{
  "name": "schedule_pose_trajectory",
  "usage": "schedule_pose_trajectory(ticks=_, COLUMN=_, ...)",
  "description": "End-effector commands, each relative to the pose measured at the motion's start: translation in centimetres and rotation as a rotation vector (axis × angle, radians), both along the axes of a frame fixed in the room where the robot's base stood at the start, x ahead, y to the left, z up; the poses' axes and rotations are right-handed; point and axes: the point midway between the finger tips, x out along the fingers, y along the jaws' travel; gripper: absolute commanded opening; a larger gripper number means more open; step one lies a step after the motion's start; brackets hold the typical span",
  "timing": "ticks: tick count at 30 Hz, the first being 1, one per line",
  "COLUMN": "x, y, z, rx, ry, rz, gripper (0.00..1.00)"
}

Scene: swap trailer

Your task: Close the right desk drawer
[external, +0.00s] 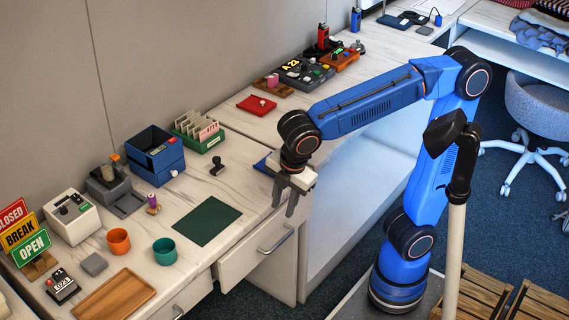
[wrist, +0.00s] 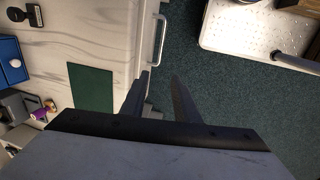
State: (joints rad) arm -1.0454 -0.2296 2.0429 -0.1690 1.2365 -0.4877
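The right desk drawer (external: 256,259) has a pale front with a metal bar handle (external: 275,240). It is pulled out a little from the desk, its left side edge showing. In the wrist view the handle (wrist: 159,38) shows at the top, along the drawer's edge. My gripper (external: 287,204) points down near the right end of this drawer, at about desk-top height. Its two dark fingers (wrist: 158,92) are apart with nothing held between them. I cannot tell whether a finger touches the drawer front.
Another drawer (external: 190,298) is at the lower left. The desk top holds a green mat (external: 207,221), a teal cup (external: 164,251), an orange cup (external: 118,241), a stamp (external: 217,166) and a blue box (external: 154,155). Open carpet (wrist: 225,90) lies in front of the drawer.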

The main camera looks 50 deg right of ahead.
Motion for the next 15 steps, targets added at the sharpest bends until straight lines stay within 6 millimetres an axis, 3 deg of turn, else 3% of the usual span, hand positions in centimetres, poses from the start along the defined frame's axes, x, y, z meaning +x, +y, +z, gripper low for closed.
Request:
schedule_pose_trajectory(ticks=3, x=0.0, y=0.0, z=0.0, rx=0.0, ry=0.0, rz=0.0, gripper=0.28)
schedule_pose_trajectory(ticks=7, x=-0.1, y=0.0, z=-0.4, rx=-0.016, ry=-0.002, rz=0.009, gripper=0.0)
schedule_pose_trajectory(ticks=11, x=-0.4, y=0.0, z=-2.6, rx=-0.115, ry=-0.022, rz=0.064, gripper=0.0)
schedule_pose_trajectory(ticks=15, x=-1.0, y=-0.1, z=-6.2, rx=-0.309, ry=-0.082, rz=0.178, gripper=0.0)
